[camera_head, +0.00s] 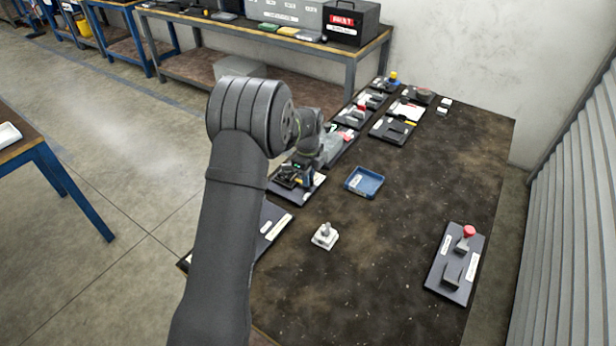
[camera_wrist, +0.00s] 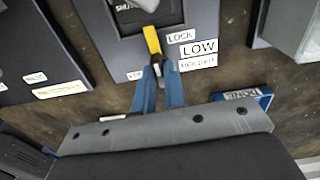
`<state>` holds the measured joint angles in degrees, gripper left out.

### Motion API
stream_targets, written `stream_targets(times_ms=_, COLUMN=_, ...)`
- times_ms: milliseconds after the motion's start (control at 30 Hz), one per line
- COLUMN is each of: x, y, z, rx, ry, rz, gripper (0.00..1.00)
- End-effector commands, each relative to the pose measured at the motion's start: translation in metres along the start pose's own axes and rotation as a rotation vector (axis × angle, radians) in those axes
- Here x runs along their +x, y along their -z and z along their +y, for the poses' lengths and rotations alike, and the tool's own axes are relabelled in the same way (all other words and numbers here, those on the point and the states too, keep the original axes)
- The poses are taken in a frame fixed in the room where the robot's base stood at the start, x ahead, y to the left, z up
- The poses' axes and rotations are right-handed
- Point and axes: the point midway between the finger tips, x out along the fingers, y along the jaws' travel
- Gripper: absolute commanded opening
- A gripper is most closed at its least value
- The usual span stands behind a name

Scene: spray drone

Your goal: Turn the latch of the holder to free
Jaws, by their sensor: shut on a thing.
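The holder's dark base plate (camera_wrist: 125,52) is in the upper middle of the wrist view. Its yellow latch (camera_wrist: 151,38) points down the picture toward my gripper. A LOCK label (camera_wrist: 181,37) is right of the latch; a small label (camera_wrist: 136,75), too blurred to read fully, is at its lower left. Labels reading LOW (camera_wrist: 201,48) and apparently HOLDER are on the right. My gripper (camera_wrist: 158,70) has blue fingers shut on the latch's near end. In the head view my gripper (camera_head: 305,180) is low over the holder plate (camera_head: 312,190), and my wrist hides most of it.
A blue tray (camera_head: 376,190) lies right of the holder. A small white block with a knob (camera_head: 325,236) stands nearer. A plate with a red-topped part (camera_head: 458,262) is at the right. Several plates with parts line the table's far left edge. The table's middle right is clear.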

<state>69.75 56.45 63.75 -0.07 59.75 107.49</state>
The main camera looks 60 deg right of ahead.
Motion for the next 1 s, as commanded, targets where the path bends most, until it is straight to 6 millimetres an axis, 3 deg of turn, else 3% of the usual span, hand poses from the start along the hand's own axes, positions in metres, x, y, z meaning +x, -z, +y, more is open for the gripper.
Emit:
stream_targets(times_ms=267, x=-0.0003, y=-0.0003, z=-0.0002, rx=-0.149, ry=-0.001, rz=-0.001, gripper=0.0)
stream_targets(times_ms=1000, x=-0.0003, y=-0.0006, z=0.0, rx=-0.841, ry=0.0, rz=-0.002, gripper=0.0)
